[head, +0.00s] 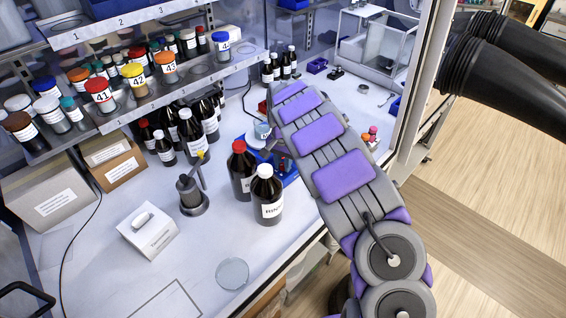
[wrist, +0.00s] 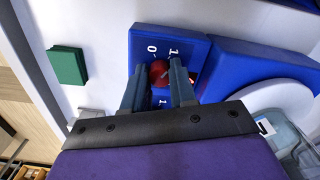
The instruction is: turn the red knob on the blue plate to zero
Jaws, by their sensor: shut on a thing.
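In the wrist view the red knob (wrist: 159,72) sits on the blue plate (wrist: 145,38), which bears white marks, a "0" at its left and a "1" above. My gripper (wrist: 160,82) has one finger on each side of the knob and is shut on it. The knob's pointer is not clear to see. In the head view my purple and grey arm reaches over the bench and hides most of the plate and my fingers; part of a blue surface (head: 291,178) shows beside the arm.
A white round dish (wrist: 280,103) on a blue base lies right of the plate in the wrist view. A green block (wrist: 67,66) lies to its left. In the head view a red-capped bottle (head: 240,172) and a white-capped bottle (head: 267,197) stand close left of my arm.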

